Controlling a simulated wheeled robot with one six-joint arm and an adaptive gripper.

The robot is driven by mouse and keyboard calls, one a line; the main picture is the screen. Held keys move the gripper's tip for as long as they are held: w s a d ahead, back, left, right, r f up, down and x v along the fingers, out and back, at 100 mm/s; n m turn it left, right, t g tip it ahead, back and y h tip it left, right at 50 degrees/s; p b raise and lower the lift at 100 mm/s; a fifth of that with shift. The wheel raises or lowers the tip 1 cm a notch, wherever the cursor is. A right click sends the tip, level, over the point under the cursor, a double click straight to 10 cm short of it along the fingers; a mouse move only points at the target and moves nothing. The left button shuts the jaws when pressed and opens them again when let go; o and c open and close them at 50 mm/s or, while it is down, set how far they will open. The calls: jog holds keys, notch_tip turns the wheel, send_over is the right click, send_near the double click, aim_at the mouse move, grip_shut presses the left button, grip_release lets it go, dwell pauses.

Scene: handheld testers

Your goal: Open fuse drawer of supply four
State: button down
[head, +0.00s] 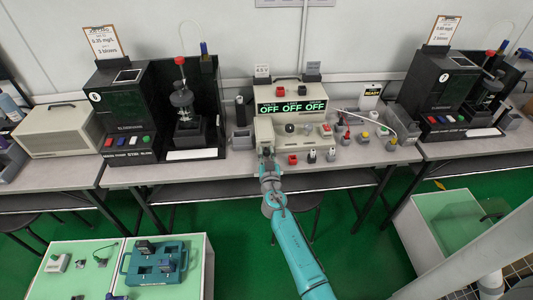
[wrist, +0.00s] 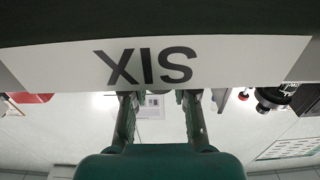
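A cream supply (head: 262,88) with a green-lit display reading OFF several times stands on the middle table in the head view. A cream block (head: 264,131) sits at its left front, directly beyond my gripper (head: 266,155). I cannot tell whether they touch. I cannot make out the fuse drawer or a supply number in the head view. In the wrist view a white label (wrist: 220,62) with upside-down text reading SIX spans the picture close up. My gripper also shows there (wrist: 157,98), its two fingers apart with nothing visible held between them.
Several small knobs and plugs in red, yellow, blue and black stand on the table right of my gripper, with a red one (head: 293,160) nearest. Dark test stands (head: 120,110) and (head: 435,90) flank the supply. A teal tray (head: 180,250) lies on the front-left bench.

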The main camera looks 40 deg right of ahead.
jog(key=v, duration=0.7)
jog(key=shift+s+a, duration=0.1)
jog(key=shift+s, duration=0.05)
jog(key=c, duration=0.9)
grip_release()
jog(key=v, duration=1.2)
